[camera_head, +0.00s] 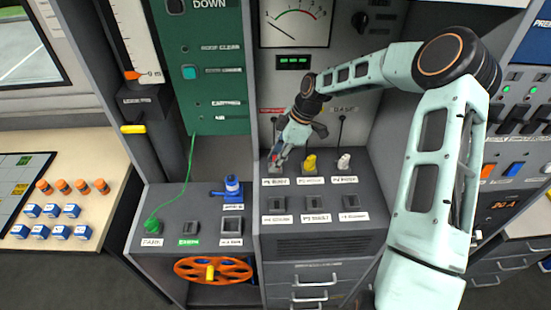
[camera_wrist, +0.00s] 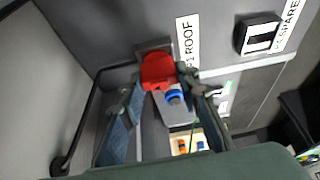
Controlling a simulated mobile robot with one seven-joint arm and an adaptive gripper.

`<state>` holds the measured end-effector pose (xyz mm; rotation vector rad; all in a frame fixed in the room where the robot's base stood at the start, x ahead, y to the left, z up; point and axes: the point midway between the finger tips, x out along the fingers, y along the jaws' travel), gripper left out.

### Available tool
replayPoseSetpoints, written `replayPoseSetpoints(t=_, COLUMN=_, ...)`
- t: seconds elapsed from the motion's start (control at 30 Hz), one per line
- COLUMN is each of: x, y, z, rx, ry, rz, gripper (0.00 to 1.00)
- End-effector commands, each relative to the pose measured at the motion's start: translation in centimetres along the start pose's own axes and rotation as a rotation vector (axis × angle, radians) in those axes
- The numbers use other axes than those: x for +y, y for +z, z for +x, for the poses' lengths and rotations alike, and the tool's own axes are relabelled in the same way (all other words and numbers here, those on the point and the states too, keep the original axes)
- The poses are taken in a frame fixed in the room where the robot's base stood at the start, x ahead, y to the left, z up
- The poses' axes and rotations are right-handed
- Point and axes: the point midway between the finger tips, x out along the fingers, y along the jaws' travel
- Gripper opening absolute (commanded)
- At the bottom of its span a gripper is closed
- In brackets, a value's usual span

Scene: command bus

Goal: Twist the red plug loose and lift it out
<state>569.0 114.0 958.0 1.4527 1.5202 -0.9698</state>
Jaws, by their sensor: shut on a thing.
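The red plug (camera_head: 274,160) is at the left end of the upper row on the sloped grey panel, mostly covered by my gripper (camera_head: 280,158) in the head view. In the wrist view the red plug (camera_wrist: 157,70) shows between the fingertips of my gripper (camera_wrist: 166,84), which is shut on it. The plug is at a grey square socket (camera_wrist: 152,46) beside a label reading ROOF. I cannot tell how deep it sits or how far it is turned.
A yellow plug (camera_head: 310,164) and a white plug (camera_head: 344,161) stand to the right in the same row. Lower sockets (camera_head: 314,204) are empty. A blue plug (camera_head: 232,187) and a green plug with cord (camera_head: 152,225) are on the left panel. A gauge (camera_head: 295,22) is above.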

Motion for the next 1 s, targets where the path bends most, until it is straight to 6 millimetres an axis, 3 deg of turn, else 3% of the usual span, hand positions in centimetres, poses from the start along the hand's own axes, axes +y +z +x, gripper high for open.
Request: replayPoseSetpoints(t=1.0, x=0.0, y=-0.5, z=-1.2, rx=0.0, ry=-0.003, rz=-0.007, gripper=0.06)
